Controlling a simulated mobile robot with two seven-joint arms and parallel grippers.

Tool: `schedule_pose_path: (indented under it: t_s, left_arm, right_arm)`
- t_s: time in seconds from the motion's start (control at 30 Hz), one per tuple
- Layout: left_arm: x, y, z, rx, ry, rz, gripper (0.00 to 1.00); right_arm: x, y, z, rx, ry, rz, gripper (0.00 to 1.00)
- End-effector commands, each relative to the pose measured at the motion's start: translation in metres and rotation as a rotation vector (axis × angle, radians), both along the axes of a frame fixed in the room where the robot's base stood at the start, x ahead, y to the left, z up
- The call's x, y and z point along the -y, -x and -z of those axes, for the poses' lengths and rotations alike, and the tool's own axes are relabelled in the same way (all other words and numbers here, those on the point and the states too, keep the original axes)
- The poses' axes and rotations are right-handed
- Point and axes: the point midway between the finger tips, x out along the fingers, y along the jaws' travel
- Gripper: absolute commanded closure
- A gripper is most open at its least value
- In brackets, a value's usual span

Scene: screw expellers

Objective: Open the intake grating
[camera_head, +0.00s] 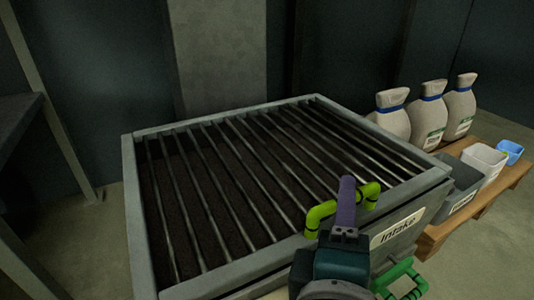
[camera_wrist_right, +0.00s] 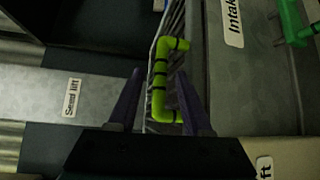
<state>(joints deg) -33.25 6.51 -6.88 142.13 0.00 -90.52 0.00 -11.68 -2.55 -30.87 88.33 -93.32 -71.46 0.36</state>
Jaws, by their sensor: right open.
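The intake grating (camera_head: 225,180), a frame of dark parallel bars, lies flat over the grey intake bin (camera_head: 140,215) in the head view. Its lime-green handle (camera_head: 322,214) stands at the front right edge, above the "Intake" label (camera_head: 398,228). My right gripper (camera_head: 346,190) is at the handle and partly hides it. In the right wrist view the handle (camera_wrist_right: 160,85) shows between the two open purple fingers (camera_wrist_right: 165,98), with visible gaps beside them. Whether the fingers touch it cannot be told. My left gripper is not in view.
A darker green handle (camera_head: 405,282) sits lower on the front; it also shows in the wrist view (camera_wrist_right: 292,25). At right, a wooden pallet (camera_head: 440,236) holds several sacks (camera_head: 428,118), a grey bin (camera_head: 462,185), a white bin (camera_head: 486,160) and a blue bin (camera_head: 510,150).

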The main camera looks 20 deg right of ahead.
Motion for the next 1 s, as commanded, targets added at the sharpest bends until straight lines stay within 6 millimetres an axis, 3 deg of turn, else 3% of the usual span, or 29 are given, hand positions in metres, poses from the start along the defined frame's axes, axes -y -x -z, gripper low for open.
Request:
schedule_pose_path:
  t_s: [0.2,0.5,0.93,1.0]
  left_arm:
    - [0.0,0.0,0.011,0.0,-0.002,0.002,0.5]
    - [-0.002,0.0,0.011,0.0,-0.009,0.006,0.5]
    - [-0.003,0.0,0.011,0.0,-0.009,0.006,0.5]
    - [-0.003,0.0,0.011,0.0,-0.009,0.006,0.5]
  right_arm:
    - [0.014,-0.016,0.004,-0.001,0.0,0.0,0.5]
    - [0.016,-0.018,0.003,-0.002,-0.001,0.0,0.52]
    - [0.016,-0.018,0.004,-0.002,-0.001,0.0,1.0]
    - [0.016,-0.018,0.004,-0.002,-0.001,0.0,1.0]
